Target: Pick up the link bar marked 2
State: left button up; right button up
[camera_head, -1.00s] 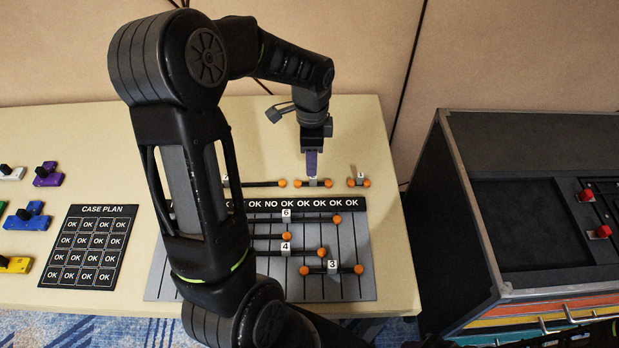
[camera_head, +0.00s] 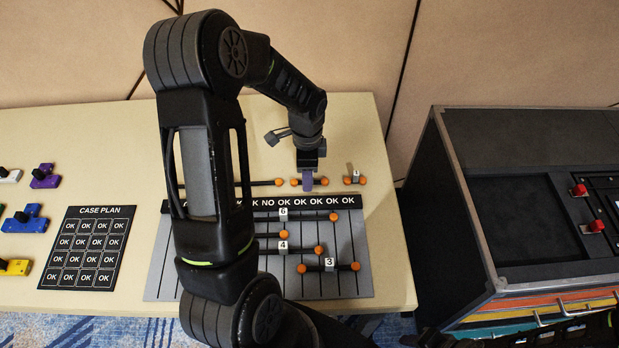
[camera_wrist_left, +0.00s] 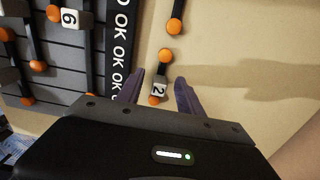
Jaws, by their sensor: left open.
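The link bar marked 2 (camera_wrist_left: 165,74) lies on the cream table, a short dark bar with an orange ball at each end and a white block with a 2. It also shows in the head view, where only its orange ends (camera_head: 323,181) stand clear of the fingers. My left gripper (camera_head: 308,184) is open over the bar's middle, pointing down. In the left wrist view its purple fingers (camera_wrist_left: 158,93) stand on either side of the numbered block. My right gripper does not show clearly.
The grey slotted board (camera_head: 345,285) with bars 6, 4 and 3 is in front. A dark case (camera_head: 470,290) stands right of the table.

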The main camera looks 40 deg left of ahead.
pick_arm(q)
jog(key=shift+f, duration=0.4)
grip_shut()
dwell(0.5)
dwell(0.4)
